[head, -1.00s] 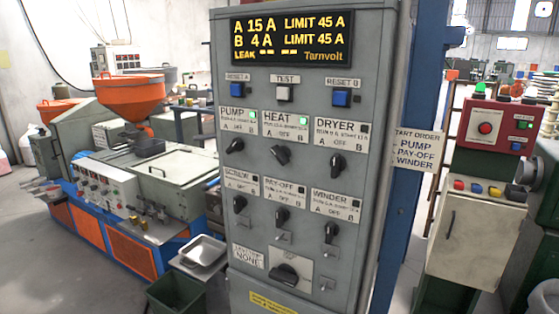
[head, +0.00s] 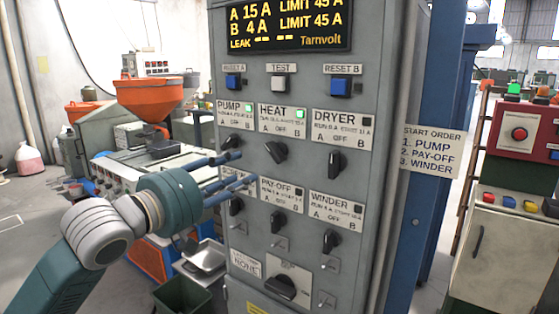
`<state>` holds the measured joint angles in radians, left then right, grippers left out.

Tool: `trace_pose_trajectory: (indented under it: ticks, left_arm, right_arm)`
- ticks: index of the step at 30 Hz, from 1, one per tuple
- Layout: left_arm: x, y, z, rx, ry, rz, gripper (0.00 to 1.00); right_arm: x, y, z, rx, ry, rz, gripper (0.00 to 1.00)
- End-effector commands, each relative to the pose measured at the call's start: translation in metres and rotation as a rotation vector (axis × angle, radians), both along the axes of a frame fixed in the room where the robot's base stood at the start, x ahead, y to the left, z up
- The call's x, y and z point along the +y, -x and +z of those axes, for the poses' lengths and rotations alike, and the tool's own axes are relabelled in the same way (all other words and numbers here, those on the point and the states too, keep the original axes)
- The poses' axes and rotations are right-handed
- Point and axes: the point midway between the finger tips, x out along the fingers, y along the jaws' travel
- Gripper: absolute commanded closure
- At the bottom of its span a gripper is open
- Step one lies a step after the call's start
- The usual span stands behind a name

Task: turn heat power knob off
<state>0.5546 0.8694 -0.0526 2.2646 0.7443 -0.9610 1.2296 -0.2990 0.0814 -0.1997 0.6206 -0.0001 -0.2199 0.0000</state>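The heat knob (head: 275,151) is a black rotary knob under the HEAT label (head: 283,121) on the grey panel, with its pointer tilted off vertical. A green lamp (head: 300,113) on that label is lit. My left gripper (head: 248,168) is in front of the panel, left of and a little below the heat knob. Its two blue fingers are spread apart with nothing seen between them. They partly cover the pump knob (head: 231,141) and the label below it. I cannot tell whether they touch the panel. My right gripper is not in view.
The dryer knob (head: 335,163) is to the right, and the pay-off knob (head: 279,221) and winder knob (head: 331,242) are below. The display (head: 288,25) reads A 15 A, B 4 A. A start-order sign (head: 431,150) hangs right of the panel.

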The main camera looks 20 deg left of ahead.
Motion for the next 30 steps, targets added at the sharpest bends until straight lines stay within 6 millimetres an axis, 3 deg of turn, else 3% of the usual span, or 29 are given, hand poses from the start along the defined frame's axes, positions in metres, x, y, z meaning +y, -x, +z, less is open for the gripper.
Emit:
trace_pose_trajectory:
  ticks: [3,6,21,30]
  left_arm:
    - [-0.014,0.020,0.016,-0.020,0.001,-0.028,0.61]
    - [-0.018,0.018,0.020,-0.022,0.005,-0.033,0.61]
    - [-0.047,-0.062,0.022,-0.022,0.005,-0.033,0.61]
    - [-0.053,-0.079,0.019,-0.023,0.002,-0.031,0.61]
  right_arm:
    - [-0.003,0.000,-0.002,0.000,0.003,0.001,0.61]
    - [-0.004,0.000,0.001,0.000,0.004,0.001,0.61]
    - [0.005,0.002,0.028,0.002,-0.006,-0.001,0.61]
    - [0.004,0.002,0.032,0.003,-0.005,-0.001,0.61]
